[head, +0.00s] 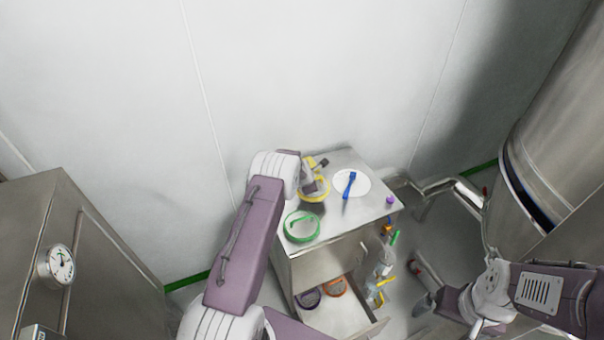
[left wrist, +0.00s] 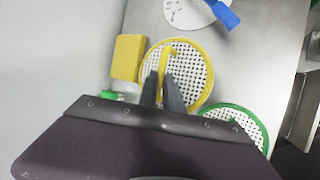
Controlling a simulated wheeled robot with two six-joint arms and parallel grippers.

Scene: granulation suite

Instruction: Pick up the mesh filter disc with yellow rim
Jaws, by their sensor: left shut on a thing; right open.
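The mesh filter disc with the yellow rim (head: 318,198) lies at the left side of the steel cabinet top, partly hidden by my left arm in the head view. In the left wrist view the disc (left wrist: 194,73) shows white perforated mesh, a yellow rim and a curved yellow handle. My left gripper (left wrist: 163,80) is over the disc with its fingers shut on the yellow handle. Whether the disc is lifted off the top, I cannot tell. My right gripper (head: 476,327) is open and empty, low at the right, well apart from the cabinet.
A green-rimmed mesh disc (head: 301,239) sits close to the yellow one. A white plate (head: 362,185) with a blue-handled tool (head: 350,183) and a small purple item (head: 390,199) are further right. A yellow block (left wrist: 127,58) stands beside the disc.

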